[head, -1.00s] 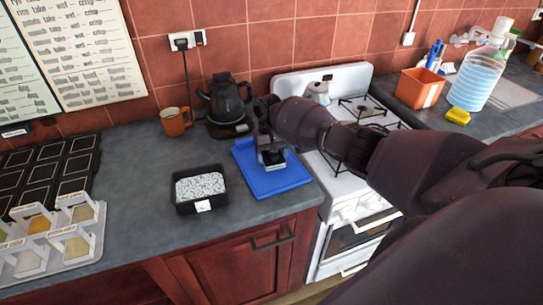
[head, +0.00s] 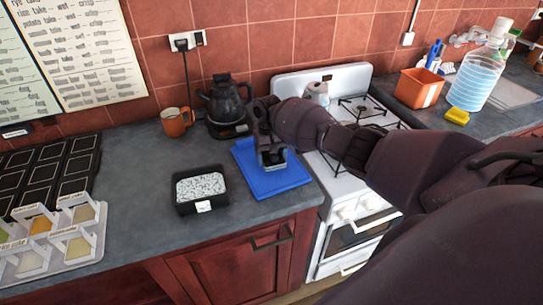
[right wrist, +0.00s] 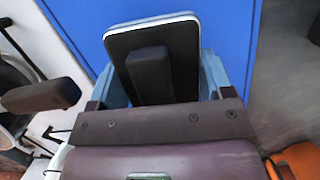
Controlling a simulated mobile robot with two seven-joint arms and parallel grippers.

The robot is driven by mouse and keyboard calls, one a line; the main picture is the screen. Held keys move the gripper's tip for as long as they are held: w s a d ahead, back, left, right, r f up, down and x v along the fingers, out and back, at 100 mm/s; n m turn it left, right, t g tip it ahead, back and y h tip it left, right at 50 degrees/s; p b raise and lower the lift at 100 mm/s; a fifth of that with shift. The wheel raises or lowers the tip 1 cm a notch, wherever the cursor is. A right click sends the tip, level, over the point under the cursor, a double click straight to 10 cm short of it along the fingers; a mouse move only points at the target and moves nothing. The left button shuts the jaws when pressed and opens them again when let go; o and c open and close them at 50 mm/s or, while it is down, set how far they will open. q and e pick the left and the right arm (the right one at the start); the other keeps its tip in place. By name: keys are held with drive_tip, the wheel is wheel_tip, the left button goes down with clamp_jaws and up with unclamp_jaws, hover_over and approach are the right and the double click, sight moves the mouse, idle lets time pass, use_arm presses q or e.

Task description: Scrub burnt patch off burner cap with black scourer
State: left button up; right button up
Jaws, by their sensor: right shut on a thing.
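My right gripper (head: 271,157) is low over the blue board (head: 285,185) on the counter, left of the stove. In the right wrist view the gripper (right wrist: 158,85) is shut on a black scourer (right wrist: 182,45), a flat rounded pad with a pale edge and a black upright block as handle. The blue board (right wrist: 228,35) lies behind and below the pad. I cannot tell whether the pad touches anything beneath it. I cannot make out the burner cap or its burnt patch; the gripper and the pad cover part of the board. My left gripper is not in view.
A black tray of pale granules (head: 201,190) stands left of the board. A black kettle (head: 226,104) and an orange mug (head: 175,122) stand behind. The white stove (head: 345,195) is to the right. Beyond it are an orange bin (head: 419,88) and a yellow sponge (head: 457,116).

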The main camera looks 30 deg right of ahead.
drive_tip(key=shift+s+d+f, duration=0.1)
drive_tip(key=shift+f, duration=0.05)
idle(0.4)
drive_tip(key=shift+d, duration=0.45)
drive_tip(key=shift+a, duration=1.15)
drive_tip(key=shift+d, duration=0.15)
drive_tip(key=shift+d+b, duration=0.3)
drive_tip(key=shift+d, duration=0.7)
drive_tip(key=shift+a+p, duration=0.35)
drive_tip(key=shift+a, duration=0.85)
drive_tip(key=shift+d, duration=0.1)
drive_tip(key=shift+d, duration=0.1)
